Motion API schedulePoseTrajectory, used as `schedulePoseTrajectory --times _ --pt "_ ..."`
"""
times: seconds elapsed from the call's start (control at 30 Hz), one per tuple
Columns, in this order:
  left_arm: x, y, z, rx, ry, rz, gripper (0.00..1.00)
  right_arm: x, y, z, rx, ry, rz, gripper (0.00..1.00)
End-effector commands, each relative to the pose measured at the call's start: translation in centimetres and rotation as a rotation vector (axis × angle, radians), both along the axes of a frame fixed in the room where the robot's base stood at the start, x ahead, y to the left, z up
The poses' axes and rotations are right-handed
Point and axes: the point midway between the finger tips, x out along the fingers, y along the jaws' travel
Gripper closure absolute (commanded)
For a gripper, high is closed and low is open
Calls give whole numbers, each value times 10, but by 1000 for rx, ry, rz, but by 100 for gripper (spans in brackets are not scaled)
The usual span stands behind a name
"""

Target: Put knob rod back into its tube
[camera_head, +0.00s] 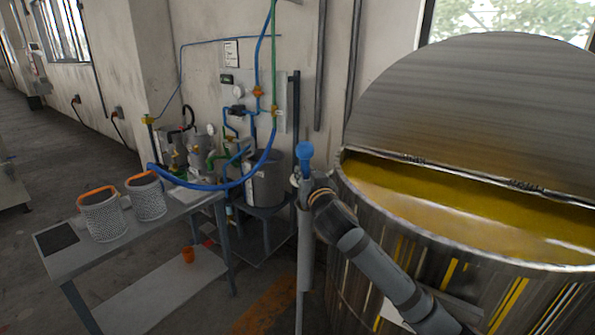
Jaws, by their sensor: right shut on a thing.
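The knob rod shows by its round blue knob (305,151), upright at the picture's middle, beside the big vat. My right gripper (307,189) reaches in from the lower right and is shut on the knob rod just below the knob. The grey upright tube (305,250) stands directly below the gripper, in line with the knob. The gripper hides the stretch between knob and tube, so I cannot tell whether the rod's lower end is inside the tube. My left gripper is not in view.
A large metal vat (455,245) with yellow liquid and a raised lid (490,110) fills the right side. A grey table (85,262) with two perforated baskets stands left. Pumps, a grey pot (264,180) and a blue hose (230,185) are behind.

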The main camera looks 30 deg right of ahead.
Motion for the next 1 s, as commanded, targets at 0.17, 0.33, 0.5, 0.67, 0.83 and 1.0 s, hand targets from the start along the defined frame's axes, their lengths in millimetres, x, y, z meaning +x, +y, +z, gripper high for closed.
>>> schedulePoseTrajectory --times 0.17,0.33,0.5,0.67,0.83,1.0 --pt "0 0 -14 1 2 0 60 0 -1 -17 3 2 1 100" --pt "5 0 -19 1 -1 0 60 0 -2 -27 2 2 1 100" --pt "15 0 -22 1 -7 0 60 0 -2 -34 2 1 2 100" --pt "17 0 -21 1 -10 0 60 0 -2 -34 3 1 2 100" --pt "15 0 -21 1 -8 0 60 0 -3 -33 2 2 1 64" --pt "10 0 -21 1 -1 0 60 1 -3 -33 -1 0 0 53"
